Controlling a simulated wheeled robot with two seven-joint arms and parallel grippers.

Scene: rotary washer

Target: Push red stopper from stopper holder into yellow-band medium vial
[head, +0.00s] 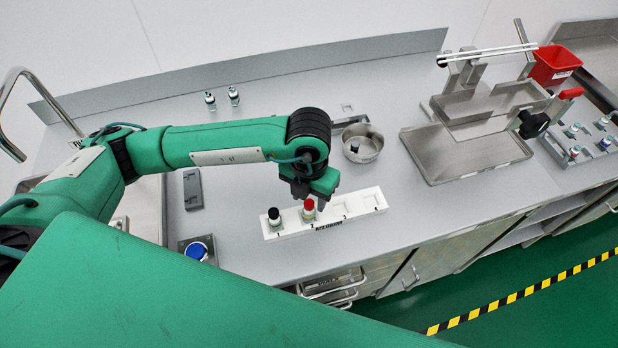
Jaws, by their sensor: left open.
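A white rack (353,209) marked "MEDIUM" stands near the counter's front edge. At its position 2 is a small vial with a red stopper (309,205) at its top; a yellowish tint shows below the red, but how deep the stopper sits is too small to tell. A vial with a black top (274,214) stands at position 1. My left gripper (316,199) is open, pointing down right at the red stopper; whether it touches is unclear. A dark grey slotted holder (193,189) lies to the left, with no stopper visible. My right gripper is out of view.
Positions 3 and 4 of the rack look empty. A metal bowl (362,143) stands behind the rack. Two small vials (222,98) stand at the back. A blue-topped item (196,251) is front left. A metal tray (466,152) and red bin (554,66) are right.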

